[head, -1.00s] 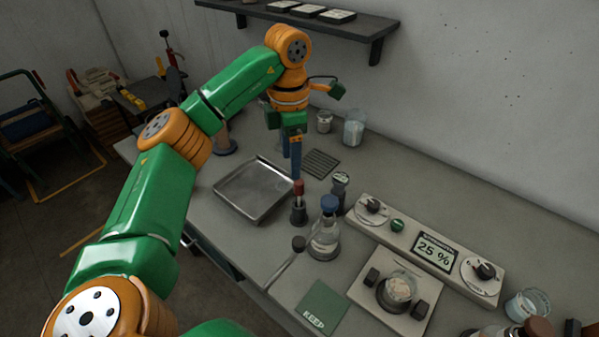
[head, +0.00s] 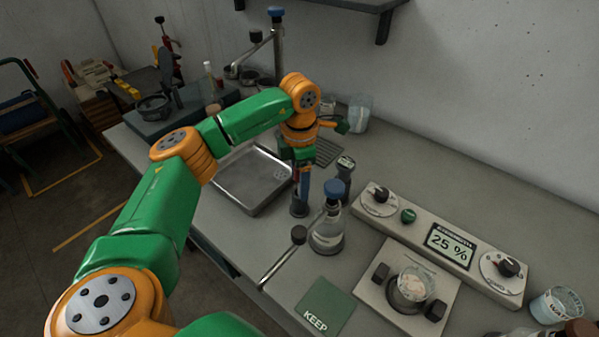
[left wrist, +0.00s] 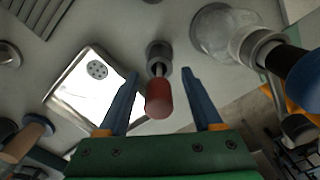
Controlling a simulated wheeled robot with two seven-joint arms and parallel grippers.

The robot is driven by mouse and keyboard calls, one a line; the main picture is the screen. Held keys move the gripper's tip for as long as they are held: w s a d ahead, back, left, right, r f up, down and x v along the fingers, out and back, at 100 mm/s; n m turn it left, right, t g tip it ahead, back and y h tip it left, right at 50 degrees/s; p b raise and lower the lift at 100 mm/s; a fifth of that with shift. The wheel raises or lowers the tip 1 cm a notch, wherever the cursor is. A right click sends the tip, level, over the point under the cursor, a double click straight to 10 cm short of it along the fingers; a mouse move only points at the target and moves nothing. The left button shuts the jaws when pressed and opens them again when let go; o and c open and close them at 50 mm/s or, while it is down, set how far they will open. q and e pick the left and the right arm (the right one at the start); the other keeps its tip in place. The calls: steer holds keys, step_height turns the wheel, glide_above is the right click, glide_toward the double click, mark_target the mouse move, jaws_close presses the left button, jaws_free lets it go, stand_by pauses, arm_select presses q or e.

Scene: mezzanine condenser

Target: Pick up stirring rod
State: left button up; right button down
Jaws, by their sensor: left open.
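A rod with a red handle (left wrist: 158,98) and a thin metal shaft stands in a dark round holder (head: 299,206), and I take it for the stirring rod. My left gripper (head: 302,186) points down over the holder in the head view and hides most of the red handle. In the left wrist view the blue fingers of the left gripper (left wrist: 160,73) are open, one on each side of the rod, with gaps on both sides. I cannot tell how far down the handle the fingertips reach. My right gripper is not in view.
A blue-capped flask (head: 328,235) and a dark jar (head: 345,168) stand close right of the holder. A metal tray (head: 240,196) lies to the left.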

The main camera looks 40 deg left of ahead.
arm_select(q)
steer(key=shift+f, duration=0.45)
steer(key=shift+a+f, duration=0.1)
steer(key=shift+f, duration=0.05)
jaws_close()
